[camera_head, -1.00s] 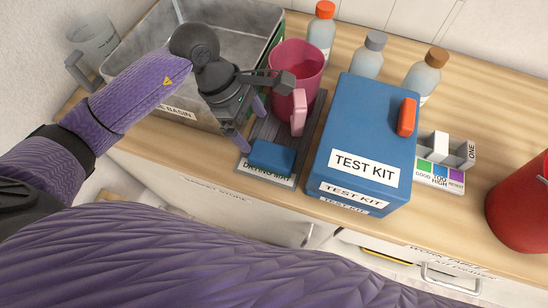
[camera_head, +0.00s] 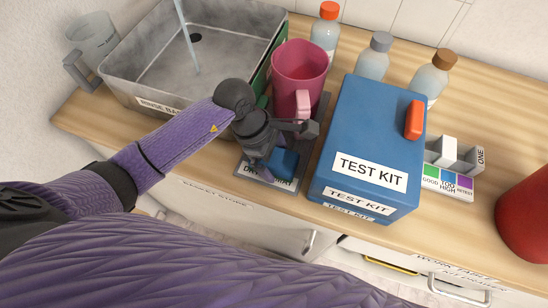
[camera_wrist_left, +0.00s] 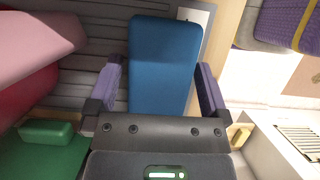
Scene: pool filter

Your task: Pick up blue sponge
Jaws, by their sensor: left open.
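The blue sponge (camera_head: 284,162) lies on the grey drying mat (camera_head: 318,122), near the mat's front edge. My left gripper (camera_head: 268,168) is right over the sponge in the head view and partly hides it. In the left wrist view the sponge (camera_wrist_left: 165,65) lies lengthwise between the two purple fingers of the open left gripper (camera_wrist_left: 158,88), one finger on each side. I cannot tell whether the fingers touch it. My right gripper is not in view.
A pink pitcher (camera_head: 298,68) stands on the mat behind the sponge. The blue test kit box (camera_head: 366,140) stands close on the right. A metal basin (camera_head: 140,75) is at the back left. Several bottles stand behind, and a red bucket (camera_head: 525,220) is far right.

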